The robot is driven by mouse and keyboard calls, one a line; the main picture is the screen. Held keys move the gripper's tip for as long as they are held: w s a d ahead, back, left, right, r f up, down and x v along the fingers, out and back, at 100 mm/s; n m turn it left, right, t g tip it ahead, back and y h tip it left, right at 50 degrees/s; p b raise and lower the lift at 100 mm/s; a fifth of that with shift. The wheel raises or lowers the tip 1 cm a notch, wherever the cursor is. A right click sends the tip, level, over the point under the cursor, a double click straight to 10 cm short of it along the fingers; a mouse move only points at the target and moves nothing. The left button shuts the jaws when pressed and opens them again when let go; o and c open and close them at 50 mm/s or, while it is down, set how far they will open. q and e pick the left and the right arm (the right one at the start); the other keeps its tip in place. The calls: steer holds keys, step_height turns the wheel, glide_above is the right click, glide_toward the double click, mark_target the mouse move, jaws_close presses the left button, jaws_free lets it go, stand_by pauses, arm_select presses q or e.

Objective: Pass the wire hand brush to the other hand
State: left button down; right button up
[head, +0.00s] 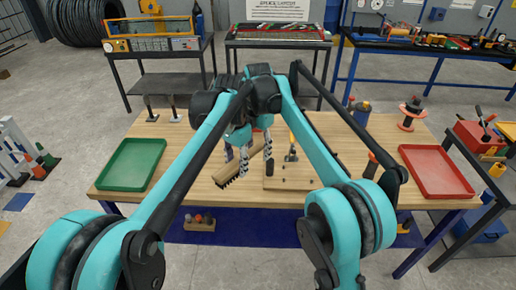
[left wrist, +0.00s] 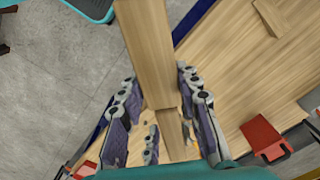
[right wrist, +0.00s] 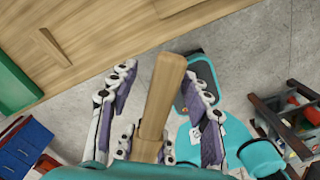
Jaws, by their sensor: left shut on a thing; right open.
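The wire hand brush (head: 236,170) is a long pale wooden block with dark bristles, seen near the middle of the workbench in the head view. My left gripper (head: 237,164) is shut on it. In the left wrist view the brush's wood (left wrist: 150,50) runs between the fingers. My right gripper (head: 263,146) is just behind, partly hidden by the arms. In the right wrist view the brush's narrow handle (right wrist: 162,100) lies between the spread fingers (right wrist: 160,92), with a gap visible on the right side.
A green tray (head: 132,165) is at the bench's left and a red tray (head: 437,172) at its right. A wooden board with pegs (head: 310,178) lies right of the brush. A reddish spool (head: 411,112) stands at the back right. The bench's front strip is mostly clear.

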arm_select(q)
steer(key=c, duration=2.3)
jaws_free()
arm_select(e)
jaws_close()
arm_select(q)
steer(key=o, duration=1.3)
